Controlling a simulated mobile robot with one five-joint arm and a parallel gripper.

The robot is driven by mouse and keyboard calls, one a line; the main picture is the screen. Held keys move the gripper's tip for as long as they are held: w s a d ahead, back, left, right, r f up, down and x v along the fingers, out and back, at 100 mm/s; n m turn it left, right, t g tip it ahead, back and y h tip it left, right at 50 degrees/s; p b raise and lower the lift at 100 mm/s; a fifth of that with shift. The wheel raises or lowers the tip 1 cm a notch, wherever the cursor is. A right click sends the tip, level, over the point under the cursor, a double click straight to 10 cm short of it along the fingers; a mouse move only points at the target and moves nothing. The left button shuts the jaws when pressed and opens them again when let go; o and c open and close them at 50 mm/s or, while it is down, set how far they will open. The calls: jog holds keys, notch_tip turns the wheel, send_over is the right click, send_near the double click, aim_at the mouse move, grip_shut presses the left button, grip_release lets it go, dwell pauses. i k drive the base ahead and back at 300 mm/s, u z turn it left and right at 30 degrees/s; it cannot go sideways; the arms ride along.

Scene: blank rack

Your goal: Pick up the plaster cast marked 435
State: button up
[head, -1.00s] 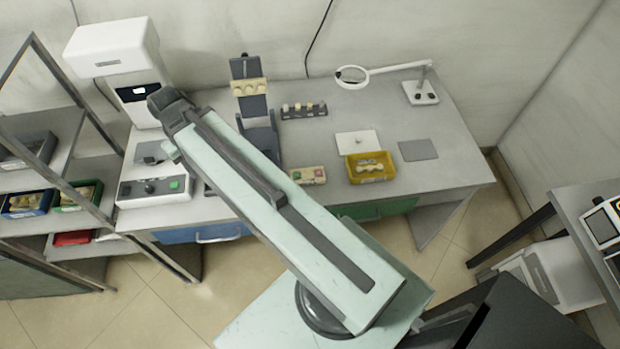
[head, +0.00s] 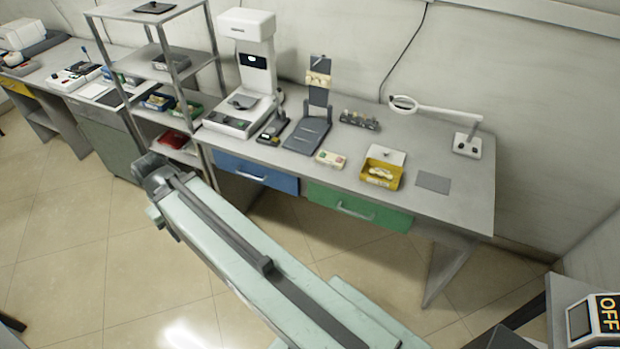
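Pale casts lie in a yellow tray (head: 396,184) on the workbench; their markings are too small to read, so I cannot tell which one is 435. More pale pieces (head: 318,79) sit on the upright dark stand (head: 308,134). My arm reaches from the lower right to the left, over the floor in front of the bench. Its end, my gripper (head: 150,190), is left of the blue drawer and apart from the bench. The fingers are not clear, so I cannot tell whether it is open or holds anything.
The workbench (head: 462,191) has a blue drawer (head: 256,173) and a green drawer (head: 358,207). A white machine (head: 247,30), a magnifier lamp (head: 467,146) and a small block rack (head: 360,121) stand on it. A metal shelf (head: 180,72) holds blue and green bins. The floor at left is open.

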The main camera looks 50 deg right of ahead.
aim_at(329, 160)
jog(key=u, duration=0.1)
jog(key=i, duration=1.7)
jog(key=z, duration=0.2)
jog(key=k, duration=0.85)
jog(key=z, duration=0.25)
jog(key=i, duration=0.9)
jog(key=u, duration=0.05)
